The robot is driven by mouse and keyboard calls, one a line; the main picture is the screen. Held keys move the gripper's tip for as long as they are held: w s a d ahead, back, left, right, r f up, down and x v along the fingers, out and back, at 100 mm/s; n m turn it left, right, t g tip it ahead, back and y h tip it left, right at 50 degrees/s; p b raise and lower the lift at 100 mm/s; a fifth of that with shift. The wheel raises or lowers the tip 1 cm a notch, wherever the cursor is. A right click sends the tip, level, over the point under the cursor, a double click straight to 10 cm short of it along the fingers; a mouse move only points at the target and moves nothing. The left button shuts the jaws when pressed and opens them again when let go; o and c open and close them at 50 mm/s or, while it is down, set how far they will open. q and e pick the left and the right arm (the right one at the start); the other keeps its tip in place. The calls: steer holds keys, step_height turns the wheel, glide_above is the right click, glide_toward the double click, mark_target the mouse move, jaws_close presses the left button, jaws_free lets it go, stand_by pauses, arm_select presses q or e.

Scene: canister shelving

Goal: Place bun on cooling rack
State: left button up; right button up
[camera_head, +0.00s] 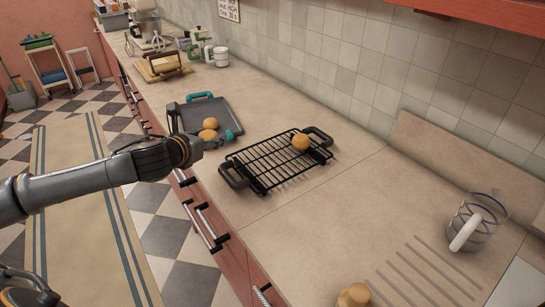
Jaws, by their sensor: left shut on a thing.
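The black cooling rack (262,164) lies on the counter, with a round golden bun (300,142) on its far right part. The dark baking tray (222,110) with teal handles lies to the left of the rack. Two more buns show at the tray's near end, a farther one (210,123) and a nearer one (208,134). My left gripper (212,143) is at the near end of the tray, shut on the nearer bun. My gripper partly hides this bun and the tray's edge. My right gripper is not in view.
A glass jug with a white handle (470,230) stands at the right. A small tan knobbed object (353,295) is at the bottom edge. The counter right of the rack is clear.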

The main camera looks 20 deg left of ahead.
arm_select(q)
steer(key=w+d+f+p, duration=0.3)
steer(key=w+d+f, duration=0.15)
steer(key=w, duration=0.25)
glide_above(257, 166)
steer(key=f, duration=0.4)
steer(key=shift+s+a+f, duration=0.15)
steer(key=shift+a+f, duration=0.05)
steer(key=shift+a, duration=0.05)
steer(key=shift+f, duration=0.2)
steer(key=f, duration=0.3)
steer(key=shift+w+d+p, duration=0.25)
steer(key=shift+p, duration=0.1)
steer(key=shift+f, duration=0.3)
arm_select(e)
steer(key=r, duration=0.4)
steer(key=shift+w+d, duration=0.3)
arm_select(q)
steer(key=o, duration=1.1)
steer(key=shift+f, duration=0.1)
steer(key=shift+o, duration=0.2)
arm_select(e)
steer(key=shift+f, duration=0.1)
